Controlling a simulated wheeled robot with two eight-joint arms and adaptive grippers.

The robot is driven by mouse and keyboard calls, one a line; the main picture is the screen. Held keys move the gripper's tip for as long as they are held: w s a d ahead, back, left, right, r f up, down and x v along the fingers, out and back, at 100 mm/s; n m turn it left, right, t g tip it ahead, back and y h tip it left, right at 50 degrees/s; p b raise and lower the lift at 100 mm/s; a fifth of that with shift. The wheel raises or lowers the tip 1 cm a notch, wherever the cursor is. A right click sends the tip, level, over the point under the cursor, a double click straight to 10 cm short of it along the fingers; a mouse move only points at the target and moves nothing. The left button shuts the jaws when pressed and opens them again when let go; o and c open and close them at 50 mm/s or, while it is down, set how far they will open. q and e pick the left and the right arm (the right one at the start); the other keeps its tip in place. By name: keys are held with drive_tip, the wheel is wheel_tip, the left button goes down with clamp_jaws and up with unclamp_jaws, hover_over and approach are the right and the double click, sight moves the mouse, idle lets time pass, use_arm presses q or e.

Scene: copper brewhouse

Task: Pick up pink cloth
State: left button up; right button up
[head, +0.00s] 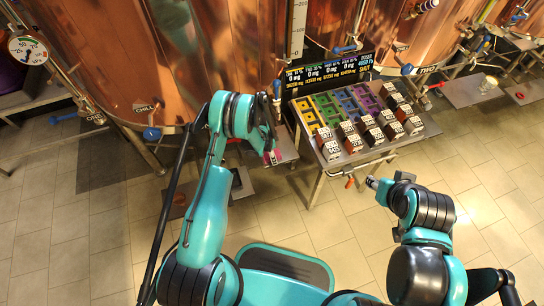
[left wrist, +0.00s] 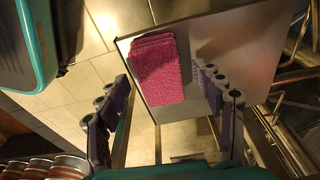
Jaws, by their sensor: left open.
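A folded pink cloth (left wrist: 157,68) lies on a small grey metal shelf (left wrist: 200,35) in the left wrist view. In the head view the cloth (head: 271,157) shows as a small pink patch just below my left gripper (head: 268,140). In the left wrist view my left gripper (left wrist: 161,82) is open, with one dark finger on each side of the cloth. No finger visibly grips it, and the height above it is unclear. My right gripper (head: 373,182) is at the right, away from the cloth; its jaws are too small to read.
A table (head: 345,158) with coloured trays, several labelled blocks and a display board (head: 328,70) stands right of the shelf. Large copper tanks (head: 110,50) with valves and pipes rise behind. The tiled floor (head: 90,215) is clear at the left.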

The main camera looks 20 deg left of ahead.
use_arm(q)
drive_tip(key=shift+f, duration=0.25)
idle(0.3)
drive_tip(key=c, duration=1.3)
